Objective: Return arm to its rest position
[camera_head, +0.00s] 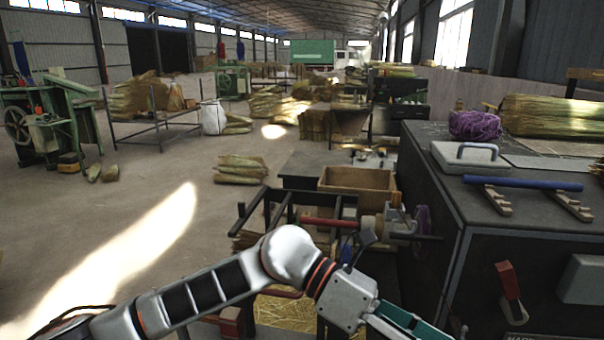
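My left arm comes in from the lower left, bends at a white rounded joint, and reaches down to the right in front of the winding machine. My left gripper (418,328) shows only in part, as a teal and dark piece at the bottom edge. Its fingertips are cut off by the frame, so whether it is open or holds something is hidden. My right arm and gripper are not in view.
Close by are the winding machine's red shaft (330,222) and a wooden box (357,182). A dark cabinet (440,200) at the right bears a purple twine bundle (475,125), a blue rod (522,183) and broom straw (550,116). The floor at left is mostly clear.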

